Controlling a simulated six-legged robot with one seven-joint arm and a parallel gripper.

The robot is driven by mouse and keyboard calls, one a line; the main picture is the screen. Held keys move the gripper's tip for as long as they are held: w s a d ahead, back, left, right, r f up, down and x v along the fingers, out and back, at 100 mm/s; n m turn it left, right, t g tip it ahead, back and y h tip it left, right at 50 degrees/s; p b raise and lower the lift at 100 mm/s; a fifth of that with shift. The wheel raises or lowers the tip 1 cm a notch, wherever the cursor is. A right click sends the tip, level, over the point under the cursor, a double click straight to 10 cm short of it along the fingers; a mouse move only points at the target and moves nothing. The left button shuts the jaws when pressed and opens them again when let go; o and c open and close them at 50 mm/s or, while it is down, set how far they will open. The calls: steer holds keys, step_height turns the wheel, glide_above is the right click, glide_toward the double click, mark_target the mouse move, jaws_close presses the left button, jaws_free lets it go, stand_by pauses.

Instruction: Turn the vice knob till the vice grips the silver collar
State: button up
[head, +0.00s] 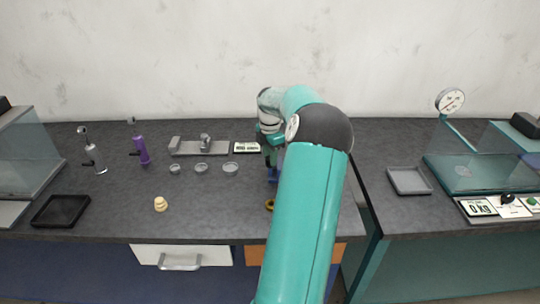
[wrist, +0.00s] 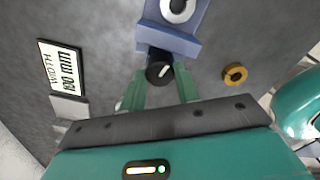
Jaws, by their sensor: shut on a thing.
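The blue vice (wrist: 170,40) is at the top middle of the wrist view, cut by the frame edge. Its dark knob (wrist: 158,72) with a white mark faces my gripper (wrist: 159,82). The green fingers are shut on the knob, one on each side. The silver collar (wrist: 166,14) appears as a pale ring at the vice's far part, cut by the top edge; I cannot tell whether the jaws touch it. In the head view, a bit of the blue vice (head: 272,175) shows below my gripper, and my arm hides much of the rest.
A brass ring (wrist: 235,74) lies right of the vice in the wrist view. A display plate (wrist: 62,68) lies to the left. The head view shows a grey fixture (head: 190,149), several small dishes (head: 201,167), a cream stacked piece (head: 160,204) and a black tray (head: 61,211).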

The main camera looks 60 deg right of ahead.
steer(key=m, duration=0.7)
steer(key=shift+r, duration=0.1)
steer(key=m, duration=0.4)
steer(key=shift+m, duration=1.9)
steer(key=o, duration=1)
steer(key=shift+c, duration=0.2)
step_height(320, 180, up, 14)
